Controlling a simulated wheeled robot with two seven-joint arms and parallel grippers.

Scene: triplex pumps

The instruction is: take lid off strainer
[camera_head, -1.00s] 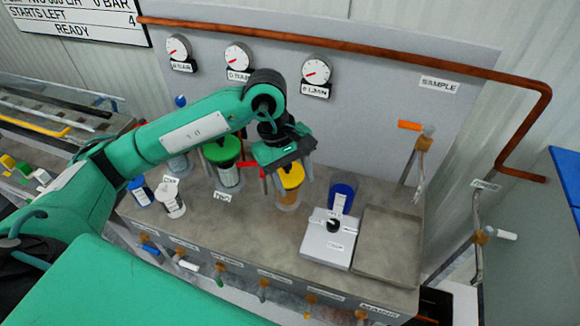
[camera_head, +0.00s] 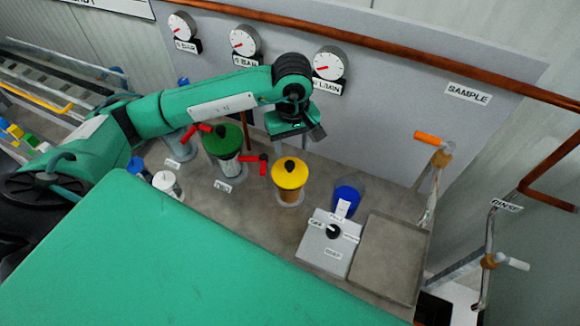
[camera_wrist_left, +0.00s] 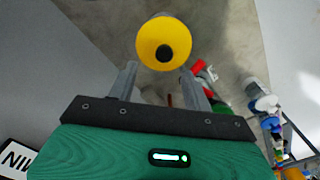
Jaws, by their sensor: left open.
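A clear strainer jar with a yellow lid (camera_head: 289,174) and a black knob stands upright on the bench, its lid on. In the left wrist view the yellow lid (camera_wrist_left: 163,43) lies just beyond the fingertips. My left gripper (camera_head: 303,137) is above and behind this lid, apart from it. Its two fingers (camera_wrist_left: 157,78) are spread with nothing between them. A second jar with a green lid (camera_head: 222,138) stands to the left, and a blue-topped vessel (camera_head: 347,197) to the right. I cannot tell which the task means. My right gripper is out of view.
Red-handled valves (camera_head: 252,164) flank the green-lidded jar. A white control box with a black knob (camera_head: 334,231) and a grey tray (camera_head: 387,290) occupy the bench's right side. Gauges (camera_head: 330,63) and a copper pipe (camera_head: 420,61) are on the panel behind.

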